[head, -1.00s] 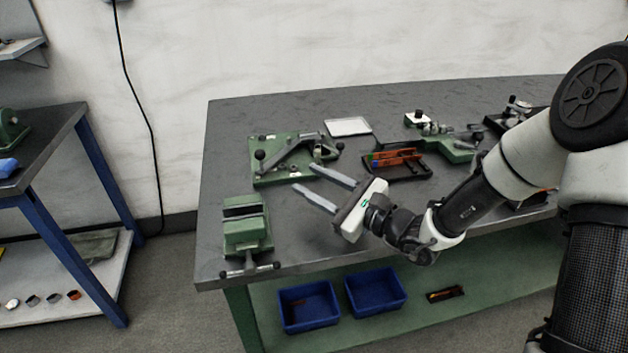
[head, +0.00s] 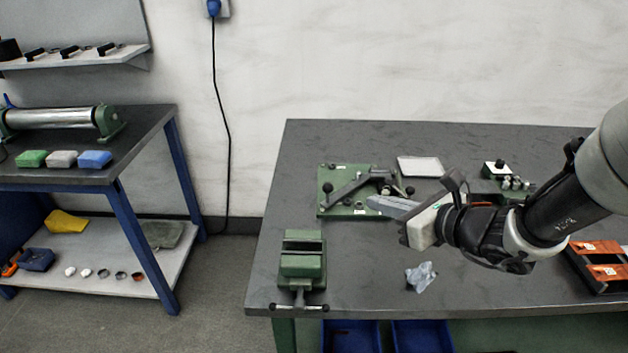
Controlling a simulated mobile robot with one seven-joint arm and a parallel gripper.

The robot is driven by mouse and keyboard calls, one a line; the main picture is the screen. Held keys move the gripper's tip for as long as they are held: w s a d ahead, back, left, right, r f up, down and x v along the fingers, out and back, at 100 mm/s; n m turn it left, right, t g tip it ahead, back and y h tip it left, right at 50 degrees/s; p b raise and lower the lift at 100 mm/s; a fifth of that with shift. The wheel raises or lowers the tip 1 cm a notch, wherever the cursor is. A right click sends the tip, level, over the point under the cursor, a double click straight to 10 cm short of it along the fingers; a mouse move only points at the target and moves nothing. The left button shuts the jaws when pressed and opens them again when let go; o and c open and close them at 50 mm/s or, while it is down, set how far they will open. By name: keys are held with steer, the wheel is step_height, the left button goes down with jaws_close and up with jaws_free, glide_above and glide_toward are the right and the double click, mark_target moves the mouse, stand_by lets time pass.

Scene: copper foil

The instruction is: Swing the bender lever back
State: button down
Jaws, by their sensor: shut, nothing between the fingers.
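The bender is a green plate (head: 326,207) on the grey bench, with a grey lever arm (head: 350,188) lying across it. A black ball knob (head: 327,187) stands at the lever's left end, and another dark knob (head: 409,190) at the plate's right side. My gripper (head: 371,202) reaches in from the right with its fingers together, pointing left. The fingers overlap the plate's front right part in this view; I cannot tell whether they touch it. The gripper hides part of the plate's right side.
A green vise (head: 303,262) stands at the bench's front left. A crumpled pale-blue piece (head: 421,276) lies in front of my gripper. A white-topped tray (head: 420,167) and a green fixture (head: 505,186) are behind. A dark rack with orange pieces (head: 598,268) is at right.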

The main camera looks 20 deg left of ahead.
mark_target(331, 189)
steer(key=b+x, duration=0.2)
steer(key=x, duration=1.1)
steer(key=shift+w+a+f+b, duration=0.15)
steer(key=shift+w+b, duration=0.05)
steer(key=shift+b, duration=0.2)
steer(key=shift+a, duration=0.1)
